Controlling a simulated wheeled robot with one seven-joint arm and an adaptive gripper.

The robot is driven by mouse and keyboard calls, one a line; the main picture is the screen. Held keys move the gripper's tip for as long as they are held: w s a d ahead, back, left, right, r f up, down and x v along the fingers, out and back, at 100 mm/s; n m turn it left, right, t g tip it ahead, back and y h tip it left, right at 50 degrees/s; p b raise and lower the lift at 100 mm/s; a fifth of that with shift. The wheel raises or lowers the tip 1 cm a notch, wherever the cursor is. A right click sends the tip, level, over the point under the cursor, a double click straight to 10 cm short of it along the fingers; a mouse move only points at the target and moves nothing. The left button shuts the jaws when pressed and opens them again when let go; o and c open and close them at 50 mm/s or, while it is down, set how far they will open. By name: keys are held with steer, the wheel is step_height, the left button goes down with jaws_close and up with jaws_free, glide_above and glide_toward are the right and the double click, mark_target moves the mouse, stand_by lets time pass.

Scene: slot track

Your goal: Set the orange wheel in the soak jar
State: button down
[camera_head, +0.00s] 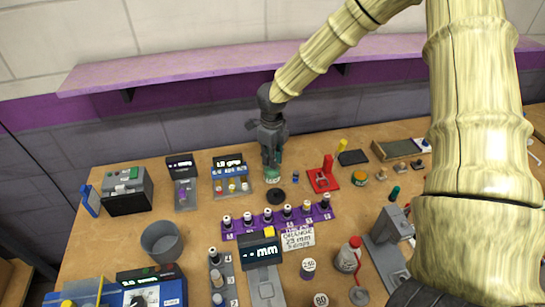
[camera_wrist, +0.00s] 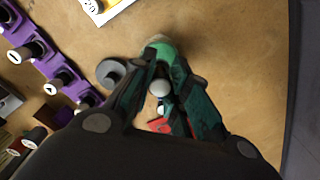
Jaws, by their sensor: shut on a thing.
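My gripper (camera_head: 271,160) points down over a small green-tinted jar (camera_head: 272,176) at the back middle of the bench, which looks like the soak jar. In the wrist view the jar (camera_wrist: 165,47) shows just beyond the fingertips. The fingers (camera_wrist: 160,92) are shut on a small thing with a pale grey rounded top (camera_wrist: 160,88). Its lower part is hidden, and no orange shows on it, so I cannot tell whether it is the orange wheel. I cannot tell whether it is inside the jar or above it.
A dark round disc (camera_head: 275,196) lies just in front of the jar. A purple rack (camera_head: 255,223) with several wheels stands nearer. A red stand (camera_head: 323,176) is close on the right, a blue-and-grey scale (camera_head: 230,178) on the left. A card reading ORANGE (camera_head: 298,236) lies in front.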

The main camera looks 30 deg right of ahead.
steer(key=shift+f+b, duration=0.35)
steer(key=shift+f, duration=1.1)
steer(key=shift+s+a+f, duration=0.1)
steer(key=shift+s+f, duration=0.4)
steer(key=shift+f, duration=0.05)
steer(key=c, duration=1.3)
jaws_free()
steer(key=shift+w+f, duration=0.3)
steer(key=shift+f, duration=0.05)
steer(key=shift+r, duration=0.1)
steer(key=shift+w+r, duration=0.1)
steer(key=shift+r, duration=0.15)
steer(key=shift+w+r, duration=0.1)
steer(key=shift+r, duration=0.3)
step_height(320, 180, up, 11)
steer(key=shift+r, duration=0.1)
